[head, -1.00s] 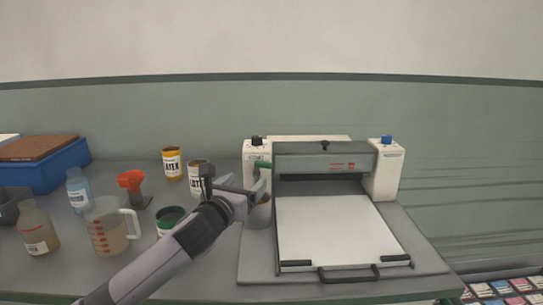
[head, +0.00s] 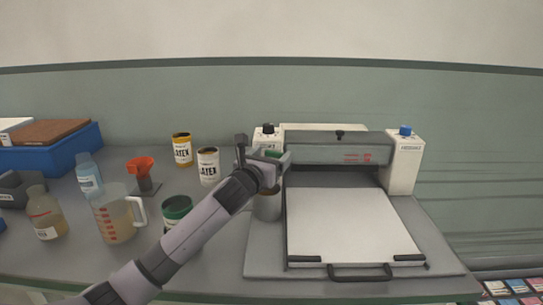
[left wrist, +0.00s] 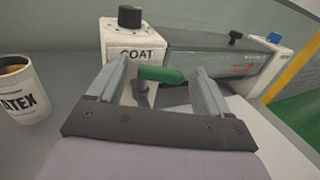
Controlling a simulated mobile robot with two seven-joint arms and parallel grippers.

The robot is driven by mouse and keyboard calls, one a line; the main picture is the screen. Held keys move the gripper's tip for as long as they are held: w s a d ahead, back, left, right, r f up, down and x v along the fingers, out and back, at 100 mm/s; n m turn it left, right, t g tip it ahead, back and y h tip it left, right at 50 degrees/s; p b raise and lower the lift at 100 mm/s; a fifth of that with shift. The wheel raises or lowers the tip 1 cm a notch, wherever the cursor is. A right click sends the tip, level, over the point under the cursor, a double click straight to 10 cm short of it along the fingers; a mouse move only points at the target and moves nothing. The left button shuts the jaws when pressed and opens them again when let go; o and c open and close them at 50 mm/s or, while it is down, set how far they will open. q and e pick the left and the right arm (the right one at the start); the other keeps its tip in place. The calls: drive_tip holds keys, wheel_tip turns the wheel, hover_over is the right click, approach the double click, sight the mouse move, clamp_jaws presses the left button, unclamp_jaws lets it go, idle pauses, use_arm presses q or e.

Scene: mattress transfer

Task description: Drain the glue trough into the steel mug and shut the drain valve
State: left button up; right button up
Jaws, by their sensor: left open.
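The green drain valve handle (head: 273,153) shows at my left gripper (head: 268,160). In the left wrist view the green handle (left wrist: 162,74) lies between the two open fingers of my left gripper (left wrist: 163,70), with visible space beside it. The steel mug (head: 267,207) stands upright below the valve, partly hidden by my gripper and arm. Its contents and the glue in the trough cannot be made out. My right gripper is not in view.
The machine's white bed (head: 350,225) is clear.

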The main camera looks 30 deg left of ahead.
use_arm(q)
drive_tip(key=shift+w, duration=0.35)
drive_tip(key=c, duration=1.1)
drive_tip(key=shift+o, duration=0.3)
drive_tip(key=shift+w+d+n+g+y+p, duration=0.15)
drive_tip(key=shift+n+g+y+p, duration=0.15)
drive_tip(key=shift+n+y+p, duration=0.5)
drive_tip(key=shift+w+f+n+g+y, duration=0.15)
drive_tip(key=shift+n+g+y, duration=0.45)
drive_tip(key=shift+y, duration=0.6)
drive_tip(key=shift+w+r+n+g+y, duration=0.1)
drive_tip(key=shift+n+g+y, duration=0.3)
drive_tip(key=shift+n+y, duration=0.6)
drive_tip(key=shift+y, duration=0.3)
